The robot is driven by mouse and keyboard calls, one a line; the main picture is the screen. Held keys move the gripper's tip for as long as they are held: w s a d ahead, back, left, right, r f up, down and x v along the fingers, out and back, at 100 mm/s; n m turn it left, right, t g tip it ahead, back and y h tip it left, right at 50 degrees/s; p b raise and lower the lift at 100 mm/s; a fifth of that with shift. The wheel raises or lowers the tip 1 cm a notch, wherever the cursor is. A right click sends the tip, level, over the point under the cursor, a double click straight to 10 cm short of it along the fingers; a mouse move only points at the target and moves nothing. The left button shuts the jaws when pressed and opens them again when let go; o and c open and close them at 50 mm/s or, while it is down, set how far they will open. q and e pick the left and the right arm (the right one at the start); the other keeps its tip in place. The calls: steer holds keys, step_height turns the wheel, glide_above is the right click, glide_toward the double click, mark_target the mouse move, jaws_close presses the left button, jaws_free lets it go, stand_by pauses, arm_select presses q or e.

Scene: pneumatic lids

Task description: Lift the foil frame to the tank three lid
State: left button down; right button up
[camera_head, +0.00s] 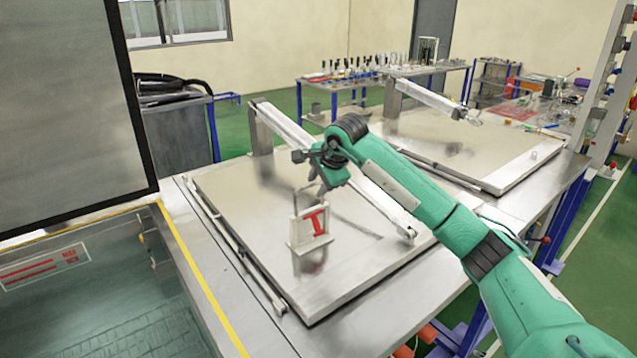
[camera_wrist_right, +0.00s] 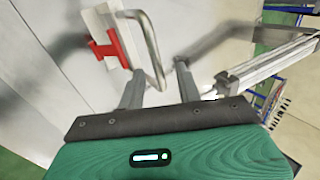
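A small white upright frame (camera_head: 298,228) with a red I-shaped piece stands on the nearer pale metal lid (camera_head: 235,205). I take it to be the foil frame. It also shows in the right wrist view (camera_wrist_right: 97,22), beside a bent metal rod handle (camera_wrist_right: 153,45). My right gripper (camera_head: 312,187) is just above and behind the frame, pointing down. In the wrist view its two fingers (camera_wrist_right: 158,85) are apart, with the rod's end seen between them; I cannot tell whether they touch it. No label marks which lid is tank three. My left gripper is out of view.
A long metal lid arm (camera_head: 290,125) runs across the nearer lid, close behind my right gripper. A second lid (camera_head: 470,145) lies farther back right. An open tank (camera_head: 130,310) is at the lower left. A tool-covered table (camera_head: 385,75) stands behind.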

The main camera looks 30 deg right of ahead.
steer(key=s+r+p, duration=0.3)
steer(key=r, duration=0.9)
steer(key=s+r+p, duration=0.3)
steer(key=s+r, duration=0.1)
steer(key=r, duration=0.7)
steer(key=shift+s+d+r+p, duration=0.2)
steer(key=shift+d+r+p, duration=0.15)
steer(key=shift+p, duration=0.05)
